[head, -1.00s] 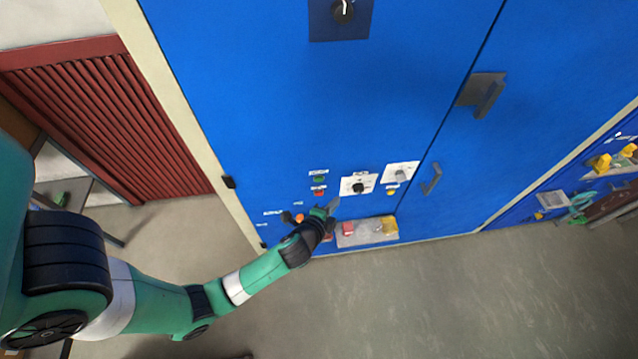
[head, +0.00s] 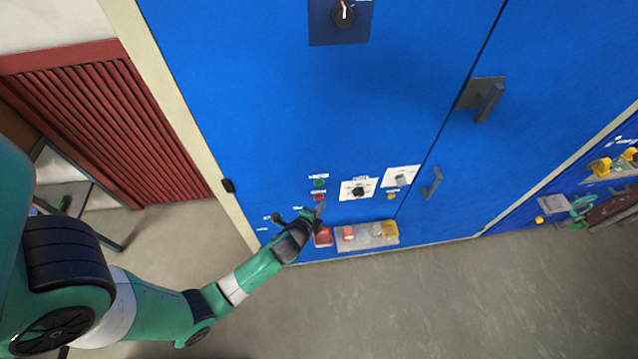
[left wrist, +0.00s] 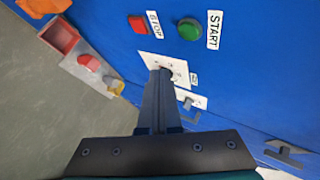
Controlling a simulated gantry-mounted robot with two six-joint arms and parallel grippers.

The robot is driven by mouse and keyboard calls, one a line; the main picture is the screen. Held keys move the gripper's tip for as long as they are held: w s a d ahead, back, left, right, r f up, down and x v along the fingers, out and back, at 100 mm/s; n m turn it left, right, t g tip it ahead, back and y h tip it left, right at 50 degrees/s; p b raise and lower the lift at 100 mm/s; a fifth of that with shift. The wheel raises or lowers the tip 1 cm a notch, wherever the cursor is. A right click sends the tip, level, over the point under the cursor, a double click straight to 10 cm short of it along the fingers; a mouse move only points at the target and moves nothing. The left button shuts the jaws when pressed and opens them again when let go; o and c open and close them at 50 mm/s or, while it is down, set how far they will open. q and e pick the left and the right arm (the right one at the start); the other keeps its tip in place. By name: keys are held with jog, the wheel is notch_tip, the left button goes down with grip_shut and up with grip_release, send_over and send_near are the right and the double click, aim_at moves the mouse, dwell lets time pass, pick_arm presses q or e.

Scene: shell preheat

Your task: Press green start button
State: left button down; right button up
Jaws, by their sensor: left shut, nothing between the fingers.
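The green start button (left wrist: 189,29), with a START label (left wrist: 214,30), sits on the blue cabinet front at the top of the left wrist view. In the head view the green button (head: 319,184) sits just above the red stop button (head: 318,198). The red button also shows in the left wrist view (left wrist: 138,24), left of the green one. My left gripper (head: 320,208) is shut and empty, just below the red button in the head view. In the left wrist view its fingers (left wrist: 159,75) are together, apart from the green button in the picture. My right gripper is not in view.
Rotary switches on white plates (head: 358,189) lie right of the buttons. A grey ledge with red and yellow parts (head: 367,236) juts out below. Door handles (head: 431,182) stick out further right. The floor in front (head: 420,295) is clear.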

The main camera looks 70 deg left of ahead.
aim_at(319, 183)
pick_arm(q)
jog(key=shift+w+a+p, duration=0.1)
jog(key=shift+w+a, duration=0.1)
jog(key=shift+a, duration=0.65)
jog(key=shift+w+a+p, duration=0.15)
jog(key=shift+w+a, duration=0.1)
jog(key=shift+a, duration=0.55)
jog(key=shift+w+a+p, duration=0.1)
jog(key=shift+w+a, duration=0.1)
jog(key=shift+a, duration=0.65)
jog(key=shift+a, duration=0.4)
jog(key=shift+w+a, duration=0.15)
jog(key=shift+a, duration=0.25)
dwell(0.5)
jog(key=shift+d, duration=0.1)
jog(key=shift+s+d+p, duration=0.2)
jog(key=shift+d+p, duration=0.1)
jog(key=shift+d, duration=0.4)
